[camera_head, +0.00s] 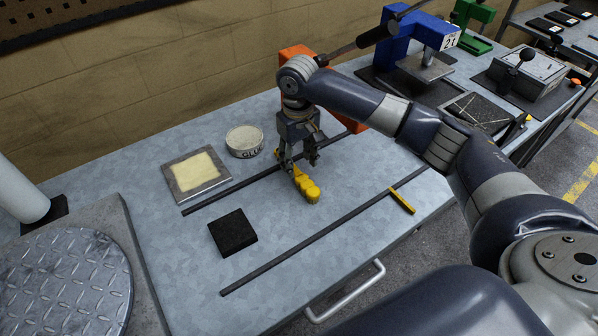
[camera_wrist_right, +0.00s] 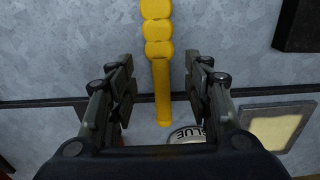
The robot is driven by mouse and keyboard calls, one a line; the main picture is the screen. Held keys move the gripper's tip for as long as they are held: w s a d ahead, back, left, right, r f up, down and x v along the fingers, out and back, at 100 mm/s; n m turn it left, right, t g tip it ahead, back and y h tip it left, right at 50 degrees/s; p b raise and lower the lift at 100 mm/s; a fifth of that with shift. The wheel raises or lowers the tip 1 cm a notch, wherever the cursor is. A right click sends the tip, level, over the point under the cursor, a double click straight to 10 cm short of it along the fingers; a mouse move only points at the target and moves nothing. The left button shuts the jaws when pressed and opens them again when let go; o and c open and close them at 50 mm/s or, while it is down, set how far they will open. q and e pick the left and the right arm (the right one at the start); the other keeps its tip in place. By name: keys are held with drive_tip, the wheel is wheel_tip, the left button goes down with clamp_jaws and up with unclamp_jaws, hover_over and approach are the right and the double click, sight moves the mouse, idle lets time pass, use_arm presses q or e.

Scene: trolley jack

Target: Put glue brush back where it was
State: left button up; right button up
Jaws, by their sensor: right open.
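A yellow ridged, stick-like thing, which looks like the glue brush (camera_head: 307,189), lies on the metal bench below my right gripper (camera_head: 298,158). In the wrist view the glue brush (camera_wrist_right: 158,45) runs between the two fingers of my right gripper (camera_wrist_right: 160,82), with clear gaps on both sides. The right gripper is open and points down over it. I cannot tell the exact height. A round white glue pot (camera_head: 244,141) stands just left of the gripper; its lettered rim (camera_wrist_right: 186,134) shows in the wrist view. My left gripper is not in view.
A framed cream pad (camera_head: 197,174) lies left of the pot. A black block (camera_head: 232,232) lies on the bench front. Two dark strips (camera_head: 310,245) cross the bench; a yellow piece (camera_head: 401,201) lies on one. Orange (camera_head: 297,55) and blue (camera_head: 405,42) machines stand behind.

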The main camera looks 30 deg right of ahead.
sight(299, 174)
wheel_tip(299, 174, up, 6)
drive_tip(key=shift+f, duration=0.1)
idle(0.5)
